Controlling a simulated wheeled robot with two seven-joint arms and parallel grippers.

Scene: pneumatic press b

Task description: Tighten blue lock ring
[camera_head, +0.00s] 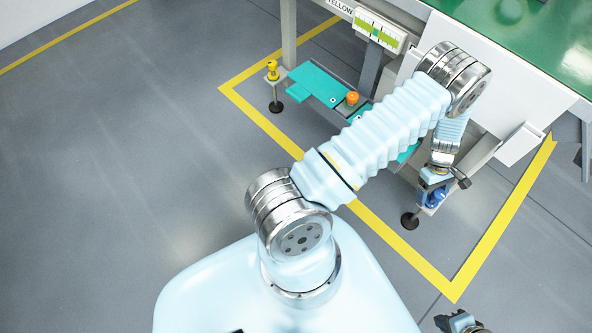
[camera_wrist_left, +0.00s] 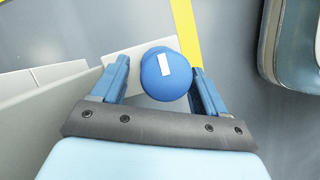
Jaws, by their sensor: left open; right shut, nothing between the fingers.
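The blue lock ring (camera_wrist_left: 156,86) is a round blue knob with a white mark on top, seen from above in the left wrist view. It also shows, partly covered, in the head view (camera_head: 437,198), low at the press's right leg. My left gripper (camera_wrist_left: 160,73) is open, with one finger on each side of the ring. The right finger appears close to the ring, with a wider gap on the left; contact cannot be told. My right gripper (camera_head: 462,323) is shut and empty at the bottom edge of the head view, apart from the press.
My left arm hides part of the frame. A yellow floor line (camera_head: 378,233) surrounds the press; the floor at left is clear.

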